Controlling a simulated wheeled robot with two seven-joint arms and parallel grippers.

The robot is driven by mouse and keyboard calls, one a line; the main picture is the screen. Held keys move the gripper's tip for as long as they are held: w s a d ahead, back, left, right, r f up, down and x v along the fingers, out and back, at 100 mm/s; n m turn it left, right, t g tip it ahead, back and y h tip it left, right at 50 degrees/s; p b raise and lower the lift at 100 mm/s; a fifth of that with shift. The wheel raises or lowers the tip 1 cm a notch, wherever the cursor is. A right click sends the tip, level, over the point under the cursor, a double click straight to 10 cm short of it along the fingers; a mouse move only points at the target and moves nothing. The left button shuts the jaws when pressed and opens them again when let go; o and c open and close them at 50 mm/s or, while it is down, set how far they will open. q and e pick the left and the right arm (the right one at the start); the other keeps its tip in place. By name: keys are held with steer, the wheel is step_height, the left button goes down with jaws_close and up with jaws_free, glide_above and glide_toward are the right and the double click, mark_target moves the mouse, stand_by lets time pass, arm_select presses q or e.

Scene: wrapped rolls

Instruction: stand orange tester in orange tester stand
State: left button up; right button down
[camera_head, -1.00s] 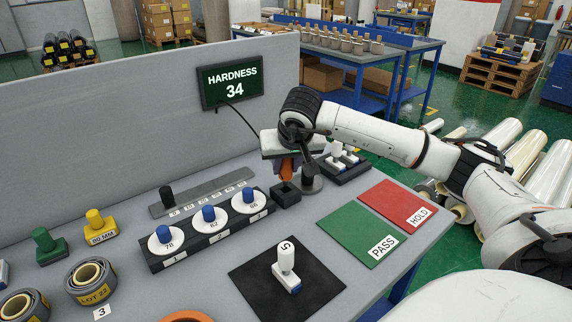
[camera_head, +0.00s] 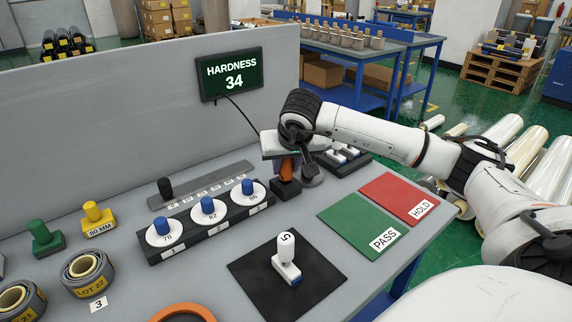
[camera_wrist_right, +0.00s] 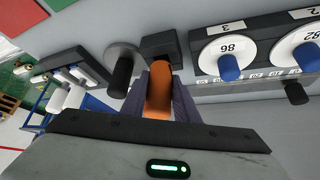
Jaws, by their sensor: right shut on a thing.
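The orange tester (camera_head: 287,169) is upright in my right gripper (camera_head: 286,160), which is shut on it. In the right wrist view the orange tester (camera_wrist_right: 159,92) sits between the two dark fingers (camera_wrist_right: 160,100). The tester stand, a small black block (camera_head: 286,189), is directly below the tester, whose lower end meets its top. The stand also shows in the right wrist view (camera_wrist_right: 163,44) just beyond the tester. How deep the tester sits in the stand is hidden. My left gripper is in neither view.
A round dark base with a black knob (camera_wrist_right: 122,75) stands close beside the stand. A black rack with white discs (camera_head: 209,226) is to the left. A black tray of white pieces (camera_head: 345,160) is behind right. Green PASS (camera_head: 362,228) and red HOLD (camera_head: 398,198) pads lie right.

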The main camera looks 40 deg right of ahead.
steer(key=shift+f+b, duration=0.4)
steer(key=shift+f, duration=0.1)
steer(key=c, duration=1.3)
jaws_free()
steer(key=shift+f, duration=0.1)
steer(key=v, duration=1)
steer(key=shift+r, duration=0.25)
steer(key=shift+s, duration=0.1)
